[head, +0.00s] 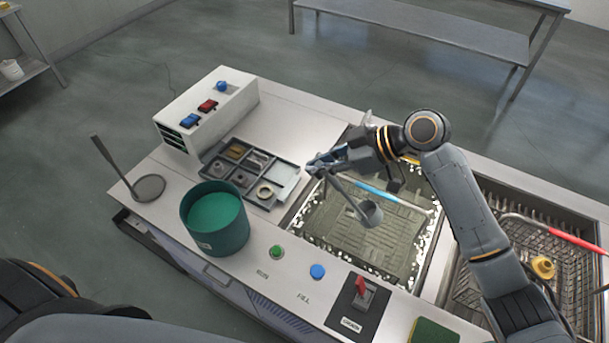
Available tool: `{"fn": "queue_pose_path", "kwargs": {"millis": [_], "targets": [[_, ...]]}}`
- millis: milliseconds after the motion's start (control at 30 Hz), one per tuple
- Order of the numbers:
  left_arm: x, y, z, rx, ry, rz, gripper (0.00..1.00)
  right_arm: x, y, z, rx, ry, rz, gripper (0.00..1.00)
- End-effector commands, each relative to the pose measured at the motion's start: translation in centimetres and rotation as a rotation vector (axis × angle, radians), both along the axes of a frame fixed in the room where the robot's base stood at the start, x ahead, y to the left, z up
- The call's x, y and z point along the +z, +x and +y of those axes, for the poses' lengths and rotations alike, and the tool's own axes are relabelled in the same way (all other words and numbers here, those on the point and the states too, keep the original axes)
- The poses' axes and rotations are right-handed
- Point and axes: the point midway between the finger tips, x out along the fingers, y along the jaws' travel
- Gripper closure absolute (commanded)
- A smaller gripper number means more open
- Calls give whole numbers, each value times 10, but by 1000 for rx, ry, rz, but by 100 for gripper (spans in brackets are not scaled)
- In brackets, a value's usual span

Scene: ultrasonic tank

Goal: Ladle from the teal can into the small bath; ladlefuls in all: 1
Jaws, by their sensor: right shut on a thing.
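The teal can (216,240) stands open on the counter left of the bath, with a teal surface inside. My right gripper (322,164) is shut on the handle of a grey ladle (368,214). The handle slopes down from the jaws and the ladle's cup hangs over the bath (345,250). I cannot tell whether the cup holds anything or touches the liquid. The bath is a sunken rectangular tank of murky liquid with white foam along its edges. My left gripper is out of view.
A parts tray (262,205) lies behind the can, beside a white switch box (205,110). A round mesh skimmer (149,188) lies at left. A wire basket (560,235) with a yellow item is at right. Buttons, a red switch (362,288) and a sponge (434,331) line the front.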

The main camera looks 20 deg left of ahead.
Motion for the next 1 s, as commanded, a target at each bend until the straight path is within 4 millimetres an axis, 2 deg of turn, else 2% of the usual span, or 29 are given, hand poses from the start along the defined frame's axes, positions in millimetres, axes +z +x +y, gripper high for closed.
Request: {"fn": "queue_pose_path", "kwargs": {"millis": [100, 400, 800, 867, 1000], "targets": [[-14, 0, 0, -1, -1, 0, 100, 3, 2, -18, -5, 90, 11, 100], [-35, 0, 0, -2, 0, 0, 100, 22, 7, -62, -4, 320, 35, 100], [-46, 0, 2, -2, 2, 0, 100, 48, 13, -121, -3, 625, 69, 100], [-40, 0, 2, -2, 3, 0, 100, 64, 13, -120, 2, 626, 61, 100], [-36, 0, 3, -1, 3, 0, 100, 81, 13, -120, 1, 622, 63, 100]]}}
